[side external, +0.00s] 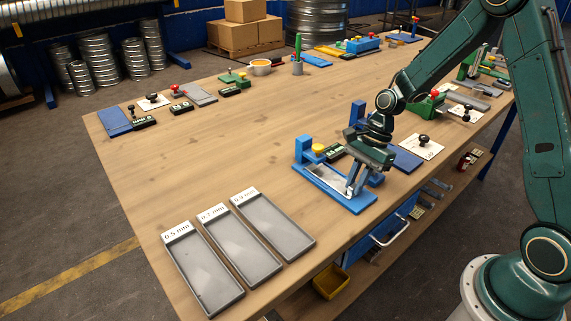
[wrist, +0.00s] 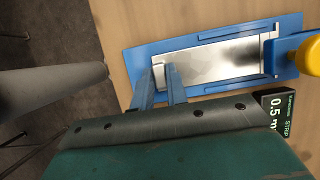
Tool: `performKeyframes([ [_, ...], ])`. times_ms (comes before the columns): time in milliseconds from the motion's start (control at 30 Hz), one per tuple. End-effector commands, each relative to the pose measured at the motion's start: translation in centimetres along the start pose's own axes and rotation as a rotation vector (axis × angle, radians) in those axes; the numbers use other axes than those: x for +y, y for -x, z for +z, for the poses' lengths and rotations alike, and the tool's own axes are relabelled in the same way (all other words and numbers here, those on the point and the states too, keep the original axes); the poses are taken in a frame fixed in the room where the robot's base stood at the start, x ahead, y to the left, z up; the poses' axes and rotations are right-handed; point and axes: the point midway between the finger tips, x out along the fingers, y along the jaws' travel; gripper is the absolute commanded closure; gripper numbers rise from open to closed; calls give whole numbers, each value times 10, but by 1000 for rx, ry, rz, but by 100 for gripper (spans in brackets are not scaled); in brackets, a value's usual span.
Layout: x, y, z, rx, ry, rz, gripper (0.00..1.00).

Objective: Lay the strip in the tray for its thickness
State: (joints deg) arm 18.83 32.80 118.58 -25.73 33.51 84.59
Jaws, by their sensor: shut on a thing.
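A shiny metal strip (wrist: 215,62) lies in the blue measuring fixture (side external: 316,186), which has a yellow knob (side external: 318,149). My gripper (side external: 351,188) points down at the fixture's near end and is shut on the strip's end. In the wrist view its fingers (wrist: 160,80) meet the strip's left end. A dark readout (wrist: 283,108) beside the fixture shows "STRIP" and "0.5 m", the rest cut off. Three grey trays stand at the front left, labelled 0.5 mm (side external: 205,273), 0.7 mm (side external: 240,247) and 0.9 mm (side external: 273,228). All three look empty.
A second blue fixture (side external: 357,115) and a blue plate (side external: 403,158) are just behind my gripper. A white card with a black knob (side external: 422,146) lies to the right. Other tools line the far edge. The wooden table (side external: 215,150) is bare between fixture and trays.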

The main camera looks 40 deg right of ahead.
Motion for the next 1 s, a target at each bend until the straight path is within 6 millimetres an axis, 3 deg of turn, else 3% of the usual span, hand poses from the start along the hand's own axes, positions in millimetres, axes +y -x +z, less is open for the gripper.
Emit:
performKeyframes([
  [1000,36,2,0,1,-1,-1,100],
])
